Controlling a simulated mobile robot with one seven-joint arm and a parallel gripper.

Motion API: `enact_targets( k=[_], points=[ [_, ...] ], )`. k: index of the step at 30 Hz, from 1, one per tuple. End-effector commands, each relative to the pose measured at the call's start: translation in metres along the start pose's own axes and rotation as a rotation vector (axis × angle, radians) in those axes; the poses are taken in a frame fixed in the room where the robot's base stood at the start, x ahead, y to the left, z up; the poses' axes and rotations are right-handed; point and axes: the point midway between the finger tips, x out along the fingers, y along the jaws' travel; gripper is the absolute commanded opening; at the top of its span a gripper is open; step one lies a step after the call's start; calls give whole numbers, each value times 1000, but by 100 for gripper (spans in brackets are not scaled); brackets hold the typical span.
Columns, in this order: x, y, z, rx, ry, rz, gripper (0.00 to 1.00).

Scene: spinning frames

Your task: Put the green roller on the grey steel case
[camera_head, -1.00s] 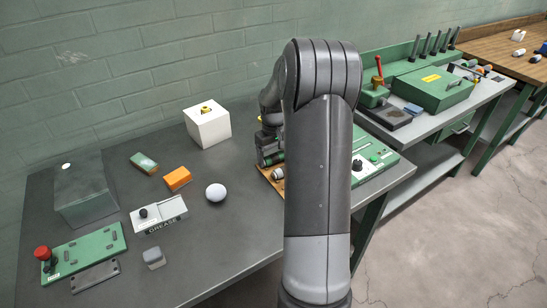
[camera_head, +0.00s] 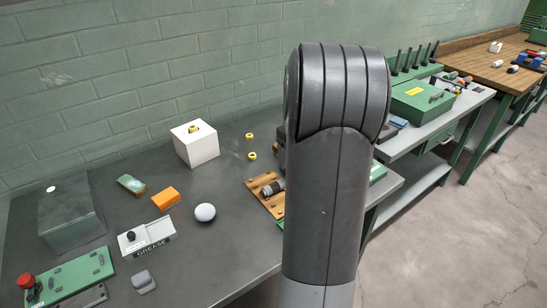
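A grey box (camera_head: 70,222), which looks like the steel case, stands at the left of the grey table, with a small white spot on its flat top. I cannot make out a green roller; it may be hidden behind my arm. A dark and pale roller (camera_head: 272,188) lies on a wooden board (camera_head: 262,203) just left of my arm. A dark part of my arm's end shows above that board, but the fingers of my gripper are hidden behind my forearm.
A white cube (camera_head: 197,149), two yellow rings (camera_head: 250,136), a green block (camera_head: 131,184), an orange block (camera_head: 165,198), a white ball (camera_head: 205,212) and a grease box (camera_head: 147,238) are spread over the table. A green panel with a red button (camera_head: 70,279) lies front left.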

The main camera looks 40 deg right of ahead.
Motion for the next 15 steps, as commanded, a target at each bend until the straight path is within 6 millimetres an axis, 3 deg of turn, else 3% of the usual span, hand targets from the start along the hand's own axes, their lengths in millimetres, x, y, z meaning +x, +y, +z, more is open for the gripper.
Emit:
enact_targets(
  k=[9,15],
  points=[
    [-5,4,6,-3,0,-1,51],
    [-11,-19,-22,-109,1,0,51]
  ],
)
